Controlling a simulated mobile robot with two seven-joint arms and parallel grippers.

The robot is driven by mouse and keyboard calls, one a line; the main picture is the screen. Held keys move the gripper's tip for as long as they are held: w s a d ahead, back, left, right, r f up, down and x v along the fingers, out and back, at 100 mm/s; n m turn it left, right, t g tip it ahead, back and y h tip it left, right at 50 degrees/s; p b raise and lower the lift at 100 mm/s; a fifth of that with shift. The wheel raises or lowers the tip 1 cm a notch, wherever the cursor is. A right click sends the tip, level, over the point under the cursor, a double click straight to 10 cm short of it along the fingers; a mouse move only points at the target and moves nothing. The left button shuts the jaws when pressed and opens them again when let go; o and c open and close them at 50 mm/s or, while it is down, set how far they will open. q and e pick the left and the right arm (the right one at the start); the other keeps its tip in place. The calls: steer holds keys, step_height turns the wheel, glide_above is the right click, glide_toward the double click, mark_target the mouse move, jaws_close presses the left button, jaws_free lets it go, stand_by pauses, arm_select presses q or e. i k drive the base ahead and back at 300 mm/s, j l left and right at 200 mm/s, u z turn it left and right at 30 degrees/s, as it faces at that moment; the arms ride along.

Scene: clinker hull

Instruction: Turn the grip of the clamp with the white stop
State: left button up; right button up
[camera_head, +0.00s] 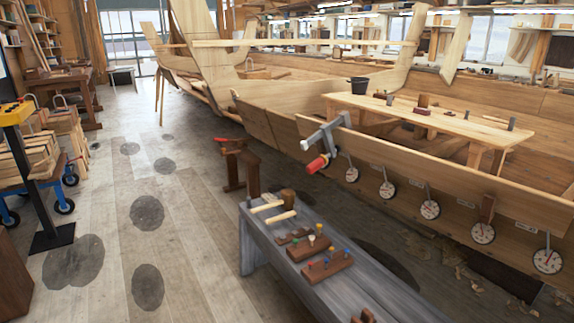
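A grey metal clamp (327,131) sits over the top edge of the hull's upper plank (420,170), near the middle of the view. Neither of my grippers is in view.
A grey bench (262,235) with mallets and small tool racks (326,268) stands in front of the hull. A brown post with a red top (236,160) stands left of the clamp. Round dials (430,209) hang along the plank. Floor on the left is mostly clear.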

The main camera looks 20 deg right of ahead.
mark_target(318, 163)
steer(key=i+j+u, duration=0.2)
steer(key=i, duration=0.35)
steer(key=i+j+u, duration=0.15)
steer(key=i, duration=0.4)
steer(key=i+z, duration=0.2)
steer(key=i, duration=0.2)
steer(key=i+j+z, duration=0.15)
steer(key=i, duration=0.25)
steer(key=i+j+z, duration=0.2)
steer(key=i, duration=0.2)
steer(key=i+z, duration=0.25)
steer(key=z, duration=0.15)
steer(key=i+z, duration=0.25)
steer(key=z, duration=0.15)
steer(key=i+j+z, duration=0.15)
steer(key=z, duration=0.25)
